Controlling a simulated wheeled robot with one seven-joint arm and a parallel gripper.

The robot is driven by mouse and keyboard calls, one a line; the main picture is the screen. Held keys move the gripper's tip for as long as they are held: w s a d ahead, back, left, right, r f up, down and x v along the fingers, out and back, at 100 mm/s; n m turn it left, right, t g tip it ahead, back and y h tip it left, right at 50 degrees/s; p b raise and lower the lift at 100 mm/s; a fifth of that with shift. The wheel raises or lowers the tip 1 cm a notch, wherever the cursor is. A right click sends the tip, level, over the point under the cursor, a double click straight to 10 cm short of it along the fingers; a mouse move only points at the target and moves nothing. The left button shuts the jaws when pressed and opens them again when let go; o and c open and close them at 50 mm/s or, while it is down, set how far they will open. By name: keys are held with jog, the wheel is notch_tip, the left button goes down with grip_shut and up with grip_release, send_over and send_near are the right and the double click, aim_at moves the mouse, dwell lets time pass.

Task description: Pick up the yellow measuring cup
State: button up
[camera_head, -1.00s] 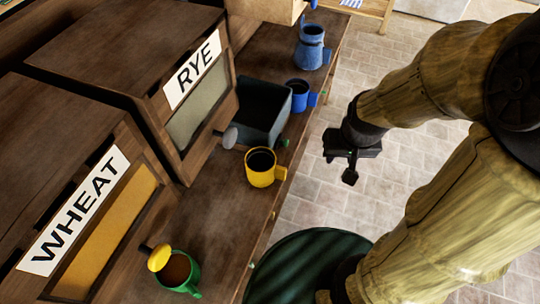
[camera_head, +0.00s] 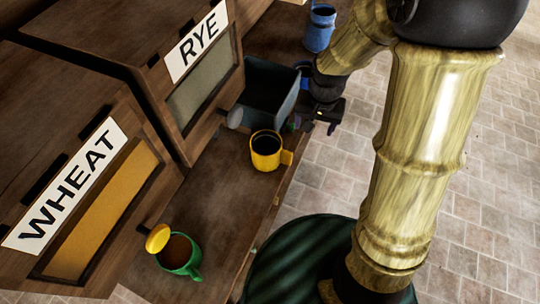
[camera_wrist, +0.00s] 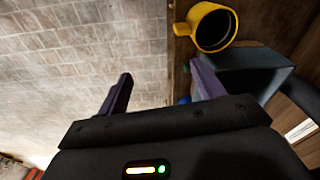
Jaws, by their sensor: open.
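The yellow measuring cup (camera_head: 266,152) stands upright on the wooden counter in front of the RYE bin, its handle pointing right toward the counter edge. Its inside looks dark. In the wrist view the cup (camera_wrist: 233,30) is at the top right, beyond the right fingertip, with its handle to the left. My gripper (camera_head: 308,122) is just beyond the counter's front edge, up and right of the cup in the head view. In the wrist view my gripper (camera_wrist: 160,85) is open, with purple fingers apart and only floor between them. The cup is outside the fingers.
A dark grey bin (camera_head: 270,92) stands right behind the cup. A blue pitcher (camera_head: 320,30) stands farther back. A green cup (camera_head: 178,254) with brown contents is at the front near the WHEAT bin (camera_head: 75,190). The RYE bin (camera_head: 190,85) borders the counter. Tiled floor is clear at right.

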jog(key=m+g+b, duration=0.1)
send_over(285, 153)
notch_tip(285, 153, down, 7)
jog(key=shift+w, duration=0.1)
notch_tip(285, 153, down, 12)
jog(key=p, duration=0.3)
jog(key=shift+f, duration=0.1)
